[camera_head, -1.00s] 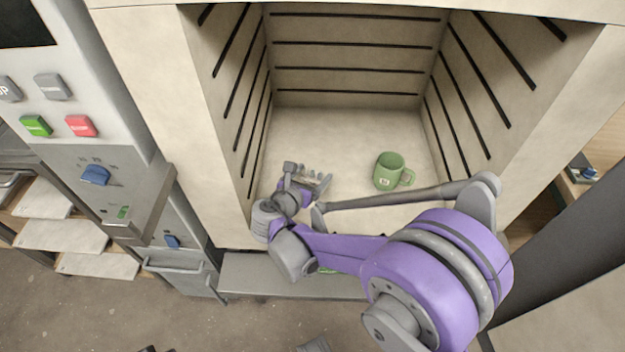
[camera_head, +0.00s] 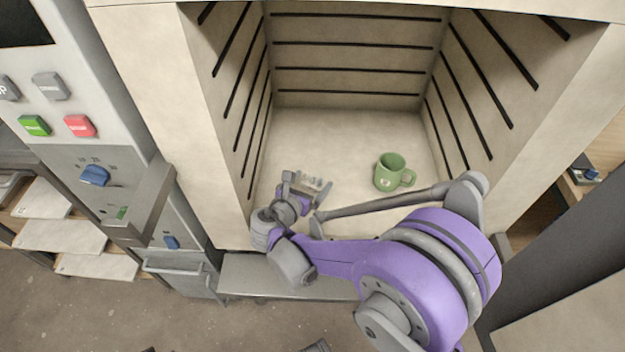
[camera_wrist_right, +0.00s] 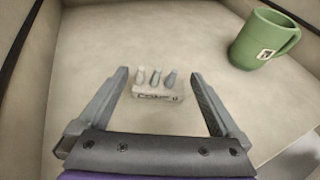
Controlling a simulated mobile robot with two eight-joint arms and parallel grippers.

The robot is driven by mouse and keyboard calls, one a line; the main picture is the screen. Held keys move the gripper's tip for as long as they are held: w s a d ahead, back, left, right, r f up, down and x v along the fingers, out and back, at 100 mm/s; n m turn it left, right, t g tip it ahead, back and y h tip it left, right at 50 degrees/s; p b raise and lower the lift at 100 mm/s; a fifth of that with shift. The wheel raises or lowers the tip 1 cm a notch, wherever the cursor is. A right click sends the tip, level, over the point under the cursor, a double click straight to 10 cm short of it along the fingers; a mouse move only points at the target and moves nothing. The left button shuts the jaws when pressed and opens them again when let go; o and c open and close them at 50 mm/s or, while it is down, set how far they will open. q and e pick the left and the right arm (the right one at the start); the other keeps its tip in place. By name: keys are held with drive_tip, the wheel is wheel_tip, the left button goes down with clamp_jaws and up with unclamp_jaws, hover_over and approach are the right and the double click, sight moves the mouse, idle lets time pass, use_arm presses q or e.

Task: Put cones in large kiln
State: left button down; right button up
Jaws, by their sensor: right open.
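The cones (camera_wrist_right: 155,77) are three small pointed pieces, whitish, green and blue-grey, standing in a pale block with lettering on its front. The block rests on the floor of the large kiln (camera_head: 345,130). In the head view the cones (camera_head: 312,183) show small beside my right gripper (camera_head: 308,188). In the right wrist view my right gripper (camera_wrist_right: 160,88) is open, with its fingers apart on either side of the cone block and nothing held. The block lies slightly beyond or between the fingertips; I cannot tell if they touch. My left gripper is not in view.
A green mug (camera_head: 388,172) stands on the kiln floor to the right of the cones. Slotted kiln walls close in at left, right and back. A control panel (camera_head: 75,110) with buttons stands left of the kiln. The back floor is clear.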

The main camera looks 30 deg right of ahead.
drive_tip(key=p+v, duration=0.1)
drive_tip(key=v, duration=0.9)
drive_tip(key=shift+s+a, duration=0.2)
drive_tip(key=shift+a, duration=0.05)
drive_tip(key=s+d+m, duration=0.1)
drive_tip(key=s+f+m+g+y, duration=0.1)
drive_tip(key=m, duration=0.1)
drive_tip(key=s+d+m, duration=0.1)
drive_tip(key=s, duration=0.1)
drive_tip(key=shift+d+f+m+g+y, duration=0.3)
drive_tip(key=shift+m+g+y, duration=0.1)
drive_tip(key=s+a+f+m+y, duration=0.1)
drive_tip(key=s+m+y, duration=0.3)
drive_tip(key=m, duration=0.6)
drive_tip(key=s+a+f+m+g+y, duration=0.1)
drive_tip(key=s+a+m+y, duration=0.1)
drive_tip(key=s+m+y, duration=0.3)
drive_tip(key=shift+s+a+f+m, duration=0.25)
drive_tip(key=shift+s+f+m, duration=0.1)
drive_tip(key=shift+s+m, duration=2.1)
drive_tip(key=shift+w+m, duration=0.25)
drive_tip(key=shift+w, duration=0.05)
